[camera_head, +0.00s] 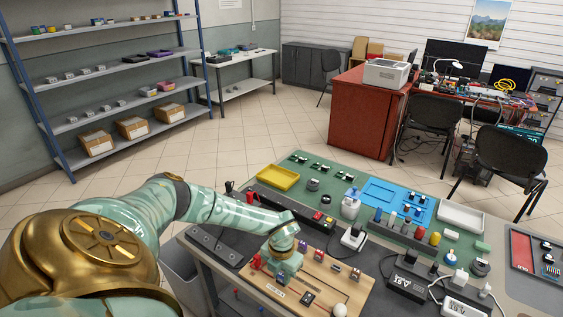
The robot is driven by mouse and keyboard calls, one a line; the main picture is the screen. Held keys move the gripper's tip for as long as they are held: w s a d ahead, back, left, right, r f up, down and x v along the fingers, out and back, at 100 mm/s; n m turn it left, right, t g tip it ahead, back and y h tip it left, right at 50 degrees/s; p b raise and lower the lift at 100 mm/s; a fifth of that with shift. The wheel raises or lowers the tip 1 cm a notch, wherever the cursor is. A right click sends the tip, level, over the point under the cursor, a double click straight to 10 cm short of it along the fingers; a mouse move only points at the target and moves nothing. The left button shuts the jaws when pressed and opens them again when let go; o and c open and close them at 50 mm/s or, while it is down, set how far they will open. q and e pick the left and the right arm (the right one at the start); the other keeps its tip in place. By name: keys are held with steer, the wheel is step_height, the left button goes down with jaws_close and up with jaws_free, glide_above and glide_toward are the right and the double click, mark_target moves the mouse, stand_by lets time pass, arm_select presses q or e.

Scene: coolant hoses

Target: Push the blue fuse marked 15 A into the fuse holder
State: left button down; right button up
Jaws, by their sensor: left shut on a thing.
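My left gripper (282,277) points down over the wooden board (325,285) on the workbench. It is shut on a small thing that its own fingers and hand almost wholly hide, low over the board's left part. I cannot make out the blue fuse, its 15 A marking or the fuse holder at this size. Small red and blue parts (302,246) stand on the board behind the gripper, and a red part (256,262) is just left of it. My right gripper is not in view.
A white plug block (354,237) stands behind the board. A black box (412,275) with cables is to its right.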

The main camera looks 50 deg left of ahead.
arm_select(q)
steer(key=shift+f, duration=0.15)
stand_by(0.5)
steer(key=c, duration=0.8)
jaws_free()
step_height(320, 180, up, 9)
steer(key=p, duration=0.9)
